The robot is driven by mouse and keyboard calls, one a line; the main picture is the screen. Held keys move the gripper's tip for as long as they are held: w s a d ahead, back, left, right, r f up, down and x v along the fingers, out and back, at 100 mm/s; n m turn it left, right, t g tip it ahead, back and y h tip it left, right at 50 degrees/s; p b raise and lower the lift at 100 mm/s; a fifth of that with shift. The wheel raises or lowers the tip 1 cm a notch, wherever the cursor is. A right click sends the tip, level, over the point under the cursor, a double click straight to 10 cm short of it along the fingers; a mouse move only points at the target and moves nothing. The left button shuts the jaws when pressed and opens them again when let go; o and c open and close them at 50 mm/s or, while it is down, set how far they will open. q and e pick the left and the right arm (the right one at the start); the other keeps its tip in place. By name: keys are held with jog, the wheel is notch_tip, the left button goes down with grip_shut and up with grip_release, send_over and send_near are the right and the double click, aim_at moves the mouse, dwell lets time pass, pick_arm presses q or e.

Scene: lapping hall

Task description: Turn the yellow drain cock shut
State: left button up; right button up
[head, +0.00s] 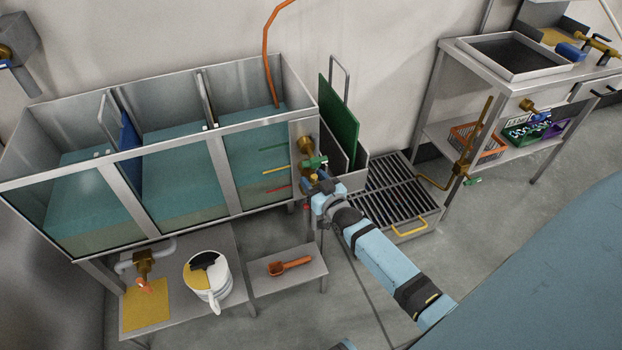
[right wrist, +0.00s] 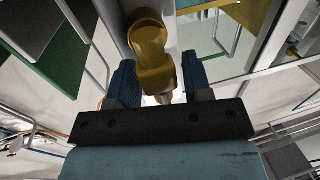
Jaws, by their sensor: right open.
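In the head view, my right gripper (head: 319,184) is at the right end of the glass-fronted tank, by the column of cocks there. The brass cock (head: 306,146) with a green handle (head: 314,162) sits just above it. The gripper largely hides what lies behind it, so the yellow drain cock is hard to make out there. In the right wrist view, a brass-yellow cock body (right wrist: 152,48) stands between the two blue fingers of my open gripper (right wrist: 159,80). A broad yellow piece (right wrist: 253,14) shows at the top right. I cannot tell whether the fingers touch the cock. My left gripper is not in view.
A green board (head: 342,118) stands right of the tank, near a floor grate (head: 390,195). Below the tank are a white bucket (head: 222,290), an orange scoop (head: 290,266) and another cock (head: 143,263). A steel table (head: 447,60) stands at right.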

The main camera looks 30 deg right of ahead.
jog(key=shift+w, duration=0.75)
grip_shut()
